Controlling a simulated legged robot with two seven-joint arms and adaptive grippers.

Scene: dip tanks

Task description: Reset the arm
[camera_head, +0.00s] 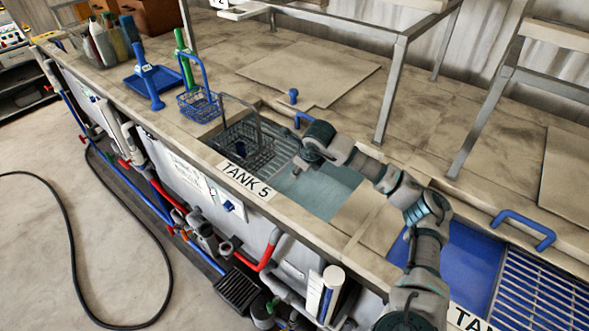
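My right arm comes in from the lower right and reaches over the tank marked TANK 5 (247,180). Its end, with the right gripper (298,166), is above the tank's right part, just right of a dark wire basket (262,157). The fingers are small and mostly hidden by the wrist, so I cannot tell whether they are open or shut. The basket sits in the left part of the tank, with its tall handle upright. I cannot tell whether the gripper touches it. My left gripper is not in view.
A blue wire basket (199,106) stands on the counter left of the tank. Nearby are a blue tray (135,85) with a blue-handled tool and a bin of bottles (105,42). A metal frame (388,92) rises behind. A blue handle (524,229) and a grate (540,292) are at right.

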